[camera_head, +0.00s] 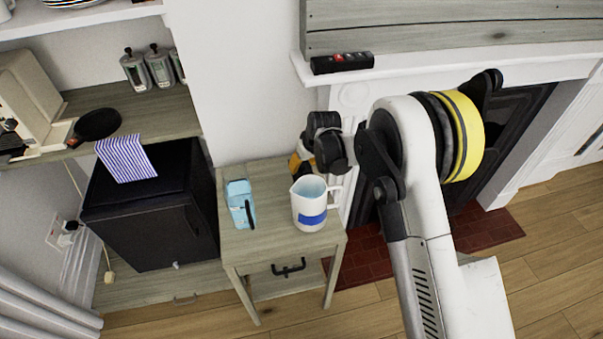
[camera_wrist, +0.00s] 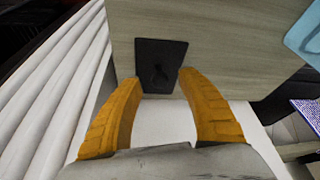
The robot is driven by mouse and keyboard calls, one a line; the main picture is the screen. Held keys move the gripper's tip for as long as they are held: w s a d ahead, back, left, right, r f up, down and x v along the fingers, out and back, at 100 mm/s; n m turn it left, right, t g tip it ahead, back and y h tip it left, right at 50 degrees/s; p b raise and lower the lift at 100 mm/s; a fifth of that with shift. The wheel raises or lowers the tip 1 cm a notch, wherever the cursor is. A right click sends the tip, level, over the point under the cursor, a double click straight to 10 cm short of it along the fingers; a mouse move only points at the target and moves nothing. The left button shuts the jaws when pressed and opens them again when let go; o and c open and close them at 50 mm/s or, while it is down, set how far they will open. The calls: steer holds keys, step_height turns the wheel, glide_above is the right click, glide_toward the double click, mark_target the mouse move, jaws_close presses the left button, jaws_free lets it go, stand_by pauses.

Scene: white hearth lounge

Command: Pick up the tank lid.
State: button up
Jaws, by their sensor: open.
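A flat black panel with a faint raised mark, which I take to be the tank lid (camera_wrist: 160,62), lies on the wooden side table near its edge in the wrist view. My gripper (camera_wrist: 158,78) is open, its two orange fingers apart on either side of the lid's near end. I cannot tell whether they touch it. In the head view my gripper (camera_head: 297,163) is over the back of the table, behind the white jug. The lid is not clearly visible there.
The side table (camera_head: 262,246) also holds a light blue container (camera_head: 240,202) with a black part and a white jug (camera_head: 311,210) with a blue band. A black cabinet (camera_head: 150,225) stands left, the fireplace right. A white wall is close behind the table.

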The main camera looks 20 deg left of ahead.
steer(key=shift+x, duration=0.95)
steer(key=shift+r, duration=0.1)
steer(key=shift+c, duration=0.2)
jaws_close()
steer(key=shift+r, duration=0.1)
